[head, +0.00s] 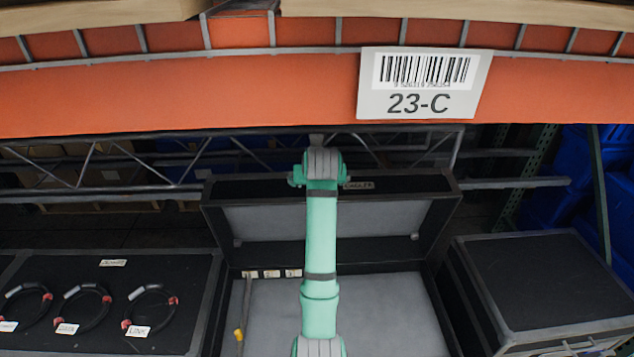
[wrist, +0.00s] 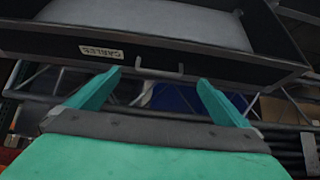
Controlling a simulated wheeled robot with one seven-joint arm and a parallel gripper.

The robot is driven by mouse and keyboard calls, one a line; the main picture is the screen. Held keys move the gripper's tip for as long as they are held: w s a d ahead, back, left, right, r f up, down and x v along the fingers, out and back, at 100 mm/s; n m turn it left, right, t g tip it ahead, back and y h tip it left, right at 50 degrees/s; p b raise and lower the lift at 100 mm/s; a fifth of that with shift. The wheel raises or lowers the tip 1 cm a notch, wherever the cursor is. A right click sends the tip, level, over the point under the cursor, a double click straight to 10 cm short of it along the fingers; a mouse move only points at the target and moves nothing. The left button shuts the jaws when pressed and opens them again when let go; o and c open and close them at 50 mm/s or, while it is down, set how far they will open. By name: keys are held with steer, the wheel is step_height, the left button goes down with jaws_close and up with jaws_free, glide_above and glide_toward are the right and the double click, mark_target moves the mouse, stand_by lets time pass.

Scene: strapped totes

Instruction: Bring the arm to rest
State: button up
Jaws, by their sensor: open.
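My arm (head: 320,240) rises in the middle of the head view, green with grey bands, in front of an open black case (head: 430,230). My gripper (wrist: 155,85) shows in the wrist view with its two green fingers spread apart and nothing between them. Beyond the fingertips is a black case part with a label reading CABLES (wrist: 101,51) and a metal handle (wrist: 160,70). In the head view the gripper's fingers are hidden behind the arm.
An orange shelf beam (head: 200,90) with a 23-C sign (head: 422,84) spans the top. Coiled black cables (head: 85,305) with tags lie on a black surface at left. A closed black case (head: 545,280) stands at right. A yellow-tipped rod (head: 239,335) lies in the open case.

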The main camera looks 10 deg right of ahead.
steer(key=shift+w+f, duration=0.1)
steer(key=s+a+f+t, duration=0.1)
steer(key=s+a+f, duration=0.1)
steer(key=s+f, duration=0.5)
steer(key=s+a+f, duration=0.2)
steer(key=s+f, duration=0.1)
steer(key=f, duration=0.7)
steer(key=s+a+f+t, duration=0.1)
steer(key=s+a+f, duration=0.3)
steer(key=f, duration=0.5)
steer(key=s+a+f+n+t, duration=0.1)
steer(key=s+a+f, duration=0.15)
steer(key=s, duration=0.75)
steer(key=s+a+f+t, duration=0.1)
steer(key=s+f, duration=0.3)
steer(key=s, duration=0.5)
steer(key=s+a+r+t, duration=0.1)
steer(key=s+r, duration=0.4)
steer(key=s, duration=0.4)
steer(key=s+a+r+t+y, duration=0.1)
steer(key=s+r, duration=0.3)
steer(key=s, duration=0.6)
steer(key=s+a+r, duration=0.2)
steer(key=s+r, duration=0.3)
steer(key=s, duration=0.4)
steer(key=shift+s+a+r+n+t, duration=0.2)
steer(key=shift+a+r+n+t, duration=0.05)
steer(key=shift+r+n+t, duration=0.15)
